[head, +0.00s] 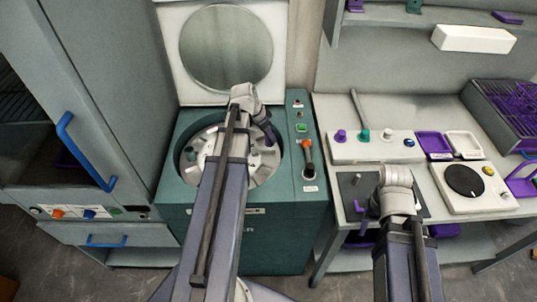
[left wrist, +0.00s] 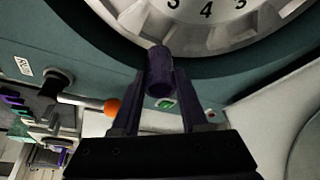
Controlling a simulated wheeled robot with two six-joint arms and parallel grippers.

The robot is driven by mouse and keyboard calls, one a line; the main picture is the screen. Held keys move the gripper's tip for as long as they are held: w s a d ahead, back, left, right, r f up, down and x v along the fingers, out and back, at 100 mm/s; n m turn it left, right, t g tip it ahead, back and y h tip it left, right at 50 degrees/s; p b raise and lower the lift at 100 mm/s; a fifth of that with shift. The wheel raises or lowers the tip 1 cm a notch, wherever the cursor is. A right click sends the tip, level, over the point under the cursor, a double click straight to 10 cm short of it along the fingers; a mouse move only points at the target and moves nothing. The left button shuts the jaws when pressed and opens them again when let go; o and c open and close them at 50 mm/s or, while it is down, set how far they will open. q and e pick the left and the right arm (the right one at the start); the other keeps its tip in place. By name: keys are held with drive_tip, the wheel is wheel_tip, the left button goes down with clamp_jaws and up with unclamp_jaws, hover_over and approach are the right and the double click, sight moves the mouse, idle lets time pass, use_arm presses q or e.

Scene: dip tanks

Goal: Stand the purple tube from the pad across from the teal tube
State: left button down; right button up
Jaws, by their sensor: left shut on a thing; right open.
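The purple tube (left wrist: 160,72) is held between the two fingers of my left gripper (left wrist: 158,90) in the left wrist view. Its end points toward the numbered rotor (left wrist: 215,32); I cannot tell if it touches the rotor. In the head view my left gripper (head: 266,128) is over the right part of the round rotor (head: 262,168) in the green centrifuge. A small teal thing (head: 191,154), likely the teal tube, shows at the rotor's left side. My right gripper (head: 362,207) is open by the dark pad (head: 350,184) on the bench. My left arm hides the rotor's middle.
The centrifuge lid (head: 226,46) stands open behind. An orange-knobbed lever (head: 307,148) is on the panel right of the bowl. The bench holds a knob box (head: 375,148), purple tray (head: 433,144), white tray (head: 464,144) and round-plate device (head: 464,180). A cabinet (head: 95,90) stands left.

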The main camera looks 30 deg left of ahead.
sight(266, 145)
use_arm(q)
wheel_tip(266, 145, down, 4)
drive_tip(key=b, duration=0.3)
drive_tip(key=shift+f, duration=0.2)
drive_tip(key=shift+f, duration=0.1)
wheel_tip(266, 145, down, 4)
drive_tip(key=b, duration=0.4)
drive_tip(key=shift+r, duration=0.25)
drive_tip(key=shift+f, duration=0.2)
drive_tip(key=shift+c, duration=2.1)
unclamp_jaws()
drive_tip(key=shift+r, duration=0.25)
